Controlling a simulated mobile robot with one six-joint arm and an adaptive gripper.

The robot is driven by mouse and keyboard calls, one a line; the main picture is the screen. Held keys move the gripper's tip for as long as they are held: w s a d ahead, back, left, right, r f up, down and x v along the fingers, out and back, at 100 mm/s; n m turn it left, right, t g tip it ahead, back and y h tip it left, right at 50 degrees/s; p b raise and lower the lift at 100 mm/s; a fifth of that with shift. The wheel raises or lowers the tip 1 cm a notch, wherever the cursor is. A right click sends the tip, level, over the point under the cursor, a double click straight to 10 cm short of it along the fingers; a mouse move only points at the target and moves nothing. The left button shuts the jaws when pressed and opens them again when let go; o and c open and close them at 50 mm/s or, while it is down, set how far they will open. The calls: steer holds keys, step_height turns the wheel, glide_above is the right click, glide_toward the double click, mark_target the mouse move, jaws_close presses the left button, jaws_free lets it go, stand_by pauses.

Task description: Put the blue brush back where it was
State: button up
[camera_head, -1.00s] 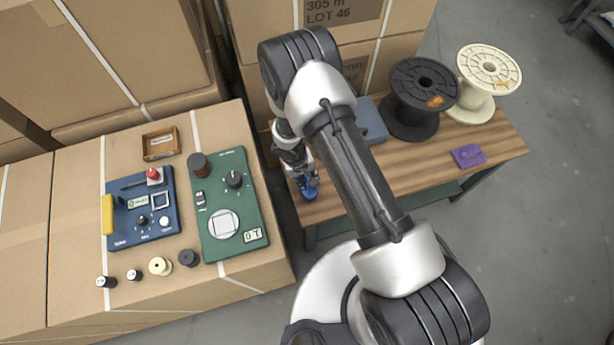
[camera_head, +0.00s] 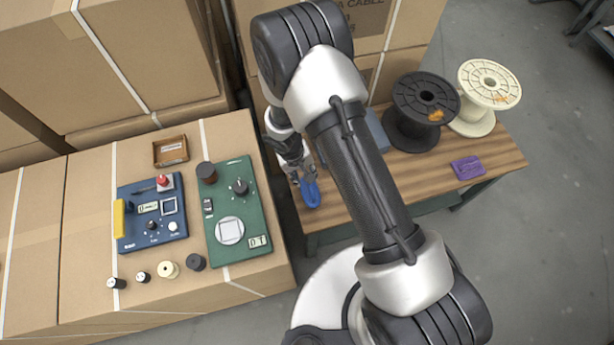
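The blue brush (camera_head: 310,194) is at the left end of the wooden bench (camera_head: 410,176), near its front edge. My gripper (camera_head: 303,177) is at the brush's upper end, with its fingers close to or touching it. The gripper is small and partly overlapped by the brush in the picture. I cannot tell whether its fingers are closed on the brush, or whether the brush rests on the bench or is slightly above it. My arm hides part of the bench to the right of the brush.
A black spool (camera_head: 421,108), a cream spool (camera_head: 487,92), a purple block (camera_head: 467,167) and a partly hidden blue-grey object (camera_head: 377,131) are on the bench. Cardboard boxes at left carry a blue panel (camera_head: 150,213), green panel (camera_head: 238,208), small tray (camera_head: 171,151) and several small spools.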

steer(key=shift+a+r, duration=0.15)
steer(key=shift+r, duration=0.45)
steer(key=d+r+m+t, duration=0.1)
steer(key=d+r, duration=0.2)
steer(key=r, duration=0.7)
steer(key=d+r, duration=0.4)
steer(key=r, duration=0.5)
steer(key=d+r+m+t, duration=0.1)
steer(key=d+r, duration=0.2)
steer(key=r, duration=0.7)
steer(key=s+d+r+t+y, duration=0.1)
steer(key=s+d+r, duration=0.1)
steer(key=s+r, duration=0.4)
steer(key=s+d+r+m+t+y, duration=0.1)
steer(key=s+d+r, duration=0.2)
steer(key=s+r, duration=0.4)
steer(key=s, duration=0.6)
